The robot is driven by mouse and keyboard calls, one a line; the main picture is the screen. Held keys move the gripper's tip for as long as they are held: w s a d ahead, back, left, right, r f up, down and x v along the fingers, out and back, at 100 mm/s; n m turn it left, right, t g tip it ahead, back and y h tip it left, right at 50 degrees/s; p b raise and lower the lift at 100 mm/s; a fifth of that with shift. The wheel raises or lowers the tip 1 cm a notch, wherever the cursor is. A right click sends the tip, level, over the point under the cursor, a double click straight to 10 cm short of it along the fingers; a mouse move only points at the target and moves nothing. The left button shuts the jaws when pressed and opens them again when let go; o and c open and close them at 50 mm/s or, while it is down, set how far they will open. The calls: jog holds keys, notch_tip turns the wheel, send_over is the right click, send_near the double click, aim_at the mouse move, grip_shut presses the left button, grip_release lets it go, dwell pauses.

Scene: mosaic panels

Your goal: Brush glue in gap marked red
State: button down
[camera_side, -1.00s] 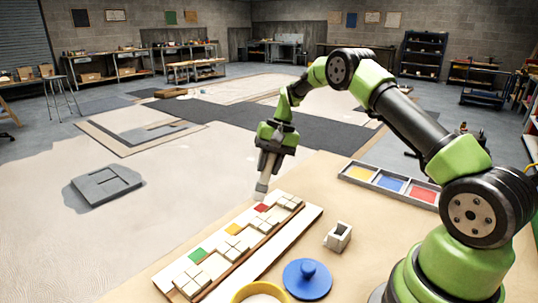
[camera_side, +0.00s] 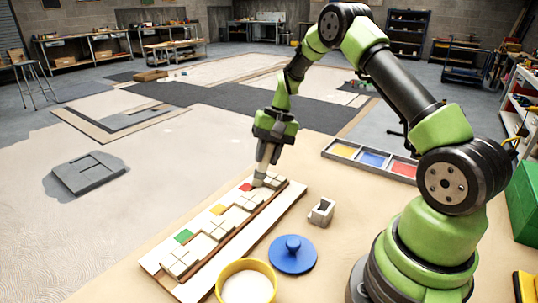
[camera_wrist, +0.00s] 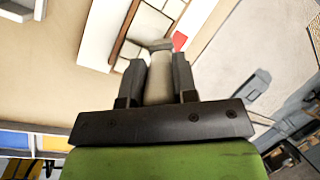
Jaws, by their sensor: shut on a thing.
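My gripper (camera_side: 268,152) is shut on a pale brush (camera_side: 265,163), which points down at the panel (camera_side: 213,264). In the wrist view the brush handle (camera_wrist: 158,80) sits between the dark fingers (camera_wrist: 157,72). The brush tip is low at the far end of the panel, just right of the red mark (camera_side: 246,187) and beside cream tiles (camera_side: 274,182). The red mark also shows in the wrist view (camera_wrist: 180,41), right of the tip. I cannot tell whether the bristles touch the gap. A yellow mark (camera_side: 218,209) and a green mark (camera_side: 183,236) lie nearer along the panel.
A yellow-rimmed pot (camera_side: 221,281) with pale contents stands at the near edge, beside a blue knobbed lid (camera_side: 292,258). Table between is clear.

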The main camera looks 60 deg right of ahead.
jog(key=shift+w+r, duration=0.1)
jog(key=shift+w, duration=1.2)
jog(key=shift+w+d+f, duration=0.25)
jog(key=shift+w+f, duration=0.05)
jog(key=shift+w, duration=0.2)
jog(key=shift+w+d+f, duration=0.25)
jog(key=shift+w, duration=0.25)
jog(key=shift+s+d, duration=0.15)
jog(key=shift+s, duration=0.8)
jog(key=shift+s+f, duration=0.2)
jog(key=shift+s, duration=1.05)
jog(key=shift+s+r, duration=0.15)
jog(key=shift+s, duration=0.2)
jog(key=shift+s+r, duration=0.7)
jog(key=shift+s, duration=0.1)
jog(key=w+f, duration=0.1)
jog(key=w, duration=0.6)
notch_tip(320, 180, up, 9)
jog(key=shift+s+f, duration=0.15)
jog(key=shift+f, duration=0.05)
